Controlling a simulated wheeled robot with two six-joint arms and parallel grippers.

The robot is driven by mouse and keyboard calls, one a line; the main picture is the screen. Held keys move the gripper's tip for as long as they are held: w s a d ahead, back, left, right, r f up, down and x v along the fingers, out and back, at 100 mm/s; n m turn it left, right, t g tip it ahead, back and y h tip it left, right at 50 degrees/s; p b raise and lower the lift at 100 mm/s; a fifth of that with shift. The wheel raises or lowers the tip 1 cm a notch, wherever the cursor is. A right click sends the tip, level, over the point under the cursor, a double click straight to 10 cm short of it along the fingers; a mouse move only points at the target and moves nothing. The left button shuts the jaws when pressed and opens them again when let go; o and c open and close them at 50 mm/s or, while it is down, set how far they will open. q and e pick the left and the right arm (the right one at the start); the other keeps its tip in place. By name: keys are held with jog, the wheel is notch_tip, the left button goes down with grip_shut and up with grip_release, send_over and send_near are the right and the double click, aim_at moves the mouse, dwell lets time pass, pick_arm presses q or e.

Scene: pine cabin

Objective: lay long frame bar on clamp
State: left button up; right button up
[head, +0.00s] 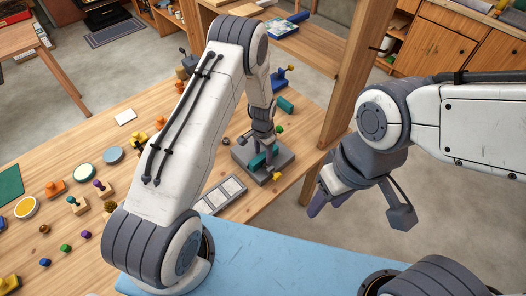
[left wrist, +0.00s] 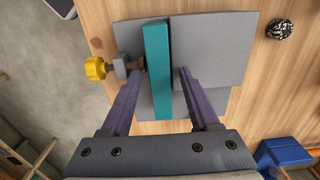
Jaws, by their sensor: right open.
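The long teal frame bar (left wrist: 157,65) lies along the middle of the grey clamp (left wrist: 213,50) in the left wrist view. The clamp has a yellow knob (left wrist: 95,68) on its left side there. In the head view the clamp (head: 246,158) sits on the wooden table, with the bar (head: 257,161) partly hidden by my left gripper (head: 268,162). In the left wrist view the left gripper's purple fingers (left wrist: 162,73) stand apart on either side of the bar, with a gap at the right finger. My right gripper (head: 318,200) is open and empty, off the table at the right.
A grey slotted tray (head: 220,194) lies just left of the clamp. A teal cylinder (head: 286,104) and a blue block (head: 279,85) stand behind it. Several small coloured parts are spread over the table's left. A wooden post (head: 352,75) rises at the right.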

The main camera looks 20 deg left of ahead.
aim_at(263, 155)
pick_arm(q)
notch_tip(263, 155, up, 11)
jog(key=b, duration=0.3)
jog(key=s+d+r, duration=0.8)
jog(key=s+r, duration=0.2)
jog(key=r, duration=0.2)
jog(key=s+d+r, duration=0.1)
jog(key=s+r, duration=0.2)
jog(key=s, duration=0.7)
jog(key=s+r+h, duration=0.1)
jog(key=s+r, duration=0.2)
jog(key=s, duration=0.6)
jog(key=shift+s+d+r, duration=0.3)
jog(key=shift+s+d, duration=0.05)
